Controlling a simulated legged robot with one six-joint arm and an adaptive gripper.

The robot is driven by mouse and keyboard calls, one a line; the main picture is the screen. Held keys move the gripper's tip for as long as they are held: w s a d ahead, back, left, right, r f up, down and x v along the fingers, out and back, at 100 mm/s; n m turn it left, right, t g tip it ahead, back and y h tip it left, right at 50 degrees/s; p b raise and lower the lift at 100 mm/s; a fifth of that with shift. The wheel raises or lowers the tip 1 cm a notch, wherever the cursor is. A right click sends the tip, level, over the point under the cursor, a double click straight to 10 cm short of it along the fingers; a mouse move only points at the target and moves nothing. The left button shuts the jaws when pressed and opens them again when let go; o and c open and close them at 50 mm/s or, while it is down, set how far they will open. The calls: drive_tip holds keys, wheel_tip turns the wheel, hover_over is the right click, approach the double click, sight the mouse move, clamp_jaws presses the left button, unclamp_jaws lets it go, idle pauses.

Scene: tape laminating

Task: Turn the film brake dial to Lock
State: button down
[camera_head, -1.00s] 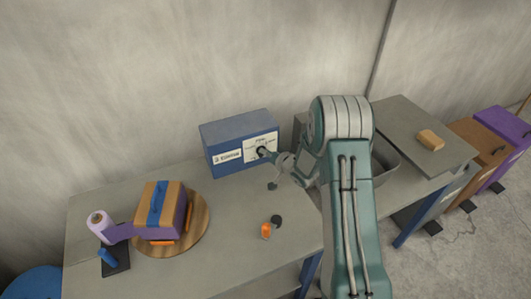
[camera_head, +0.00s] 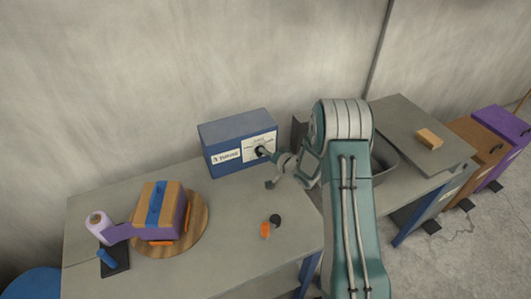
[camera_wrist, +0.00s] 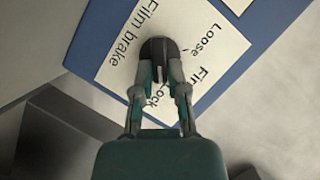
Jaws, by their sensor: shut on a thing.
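The blue film brake box (camera_head: 224,133) stands at the back of the table against the wall. Its front carries a white label panel (camera_head: 268,145) with a dark round dial (camera_head: 259,151). In the wrist view the dial (camera_wrist: 157,48) sits on the panel (camera_wrist: 125,50) beside the words "Film brake", "Loose", "Fir..." and "Lock"; one word is partly covered. My gripper (camera_wrist: 159,76) is shut on the dial, one finger on each side; it also shows in the head view (camera_head: 266,153). I cannot tell for sure which word the dial points to.
A wooden turntable (camera_head: 202,222) at left carries a taped box (camera_head: 160,205). A purple film roll (camera_head: 99,225) stands beside it. An orange item and a black item (camera_head: 275,220) lie mid-table. A grey bin (camera_head: 384,155) is behind my arm.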

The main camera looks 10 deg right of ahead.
drive_tip(key=c, duration=0.7)
unclamp_jaws()
drive_tip(key=shift+w+d+f, duration=0.1)
drive_tip(key=shift+o, duration=0.2)
drive_tip(key=v, duration=1.2)
